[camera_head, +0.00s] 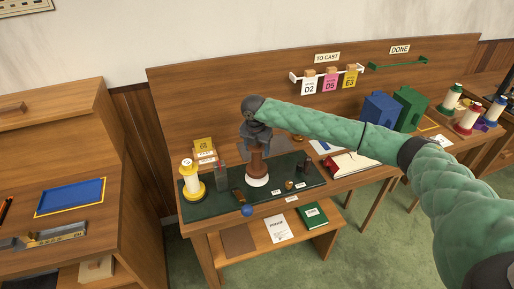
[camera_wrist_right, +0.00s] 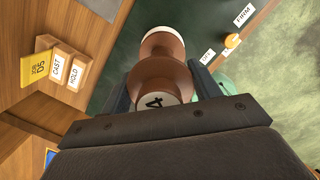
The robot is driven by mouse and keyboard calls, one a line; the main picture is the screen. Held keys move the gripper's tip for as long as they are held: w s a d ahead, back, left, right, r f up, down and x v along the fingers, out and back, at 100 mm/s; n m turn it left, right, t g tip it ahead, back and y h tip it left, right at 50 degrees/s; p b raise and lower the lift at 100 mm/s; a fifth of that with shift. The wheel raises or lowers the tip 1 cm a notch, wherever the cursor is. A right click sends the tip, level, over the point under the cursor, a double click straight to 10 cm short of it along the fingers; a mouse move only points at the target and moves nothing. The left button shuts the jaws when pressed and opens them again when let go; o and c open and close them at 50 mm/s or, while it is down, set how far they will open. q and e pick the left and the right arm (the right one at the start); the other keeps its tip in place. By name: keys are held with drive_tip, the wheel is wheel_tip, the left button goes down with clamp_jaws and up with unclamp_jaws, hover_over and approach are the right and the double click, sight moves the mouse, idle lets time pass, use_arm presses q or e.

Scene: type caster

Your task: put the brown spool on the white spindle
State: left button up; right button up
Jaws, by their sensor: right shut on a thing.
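The brown spool (camera_head: 257,160) stands roughly upright over the dark green mat (camera_head: 226,209) on the middle desk. My right gripper (camera_head: 257,139) is shut on its upper part from above. In the right wrist view the spool (camera_wrist_right: 160,72) sits between the two fingers of the gripper (camera_wrist_right: 158,90), with a white end marked 4 facing the camera. A white disc (camera_head: 257,181) shows at the spool's lower end. I cannot tell whether this is the white spindle or part of the spool. My left gripper is not in view.

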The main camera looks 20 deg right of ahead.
drive_tip(key=shift+f, duration=1.55)
idle(0.5)
drive_tip(key=o, duration=1.4)
drive_tip(key=shift+r, duration=0.1)
drive_tip(key=shift+r+p, duration=1.65)
drive_tip(key=shift+r, duration=1.25)
